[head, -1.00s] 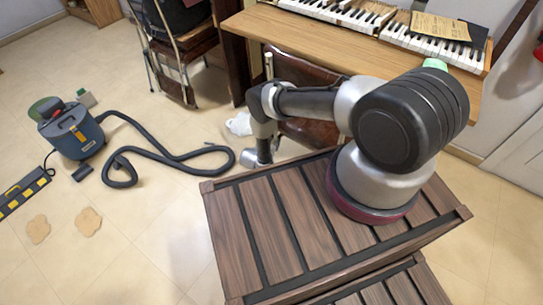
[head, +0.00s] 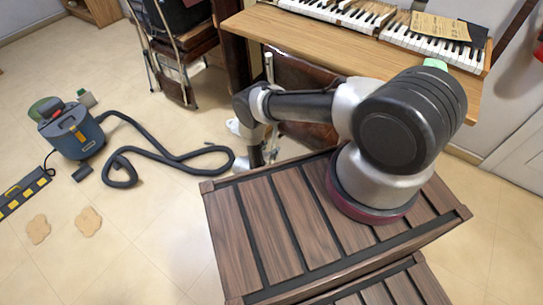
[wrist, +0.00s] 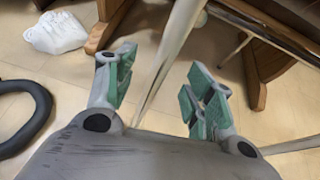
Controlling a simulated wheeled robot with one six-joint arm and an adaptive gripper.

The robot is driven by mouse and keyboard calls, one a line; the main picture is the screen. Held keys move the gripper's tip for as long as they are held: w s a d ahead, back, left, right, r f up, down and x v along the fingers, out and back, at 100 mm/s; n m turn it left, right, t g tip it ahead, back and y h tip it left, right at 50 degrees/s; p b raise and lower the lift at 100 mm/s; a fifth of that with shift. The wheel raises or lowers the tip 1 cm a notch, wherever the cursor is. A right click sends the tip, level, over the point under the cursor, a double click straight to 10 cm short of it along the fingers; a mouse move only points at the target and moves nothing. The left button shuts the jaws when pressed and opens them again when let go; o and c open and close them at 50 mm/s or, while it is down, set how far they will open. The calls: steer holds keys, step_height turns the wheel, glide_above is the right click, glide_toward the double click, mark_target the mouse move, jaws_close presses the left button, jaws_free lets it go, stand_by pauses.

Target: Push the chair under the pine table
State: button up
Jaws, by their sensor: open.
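The chair has a dark brown back (head: 300,72) and stands at the front edge of the pine table (head: 247,27), behind my arm, which hides much of it. In the wrist view, a pale metal chair leg (wrist: 172,62) slants through the space between my fingers. My gripper (wrist: 160,92) is open, with green pads on both sides of that leg; I cannot tell whether either pad touches it. In the head view, my gripper (head: 254,163) hangs low beside the chair, small and partly hidden.
A blue vacuum cleaner (head: 76,136) and its black hose (head: 160,159) lie on the floor at left. A second chair (head: 182,50) stands further back. A white crumpled bag (wrist: 57,33) lies near a wooden leg. Piano keys (head: 335,13) rest on the table.

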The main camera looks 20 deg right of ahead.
steer(key=shift+s+a, duration=1.7)
steer(key=shift+a, duration=0.25)
